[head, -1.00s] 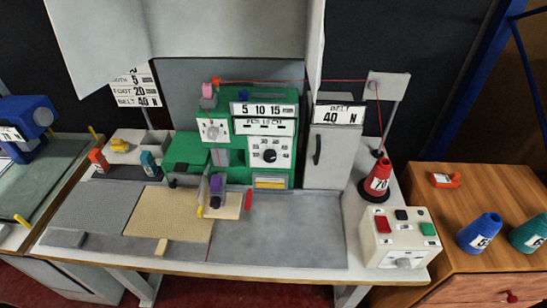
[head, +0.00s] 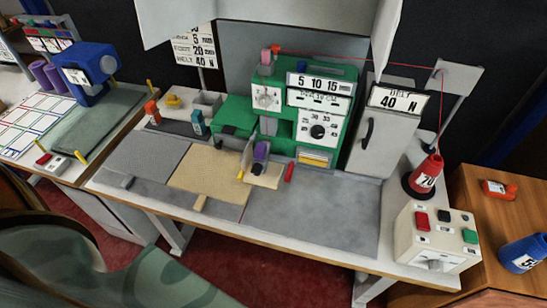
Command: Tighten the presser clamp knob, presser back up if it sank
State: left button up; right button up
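The green sewing machine (head: 345,112) stands at the back of the grey-topped table. Its front has a white plate with a small knob (head: 266,97) at the left and a black dial (head: 318,131) at the right. A pink part (head: 266,57) sits on top at the left. A purple part (head: 261,152) is low at the front, above a beige plate (head: 264,178). I cannot tell for certain which part is the presser clamp knob, nor the presser's exact height. Neither of my grippers is in view.
A beige rug piece (head: 210,168) lies left of the purple part. A control box (head: 437,236) and a red thread cone (head: 426,174) stand at the right. A grey cabinet (head: 378,135) is beside the machine. The grey tabletop (head: 315,222) in front is clear.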

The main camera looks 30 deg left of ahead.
aim_at(258, 169)
jog(key=u, duration=1.1)
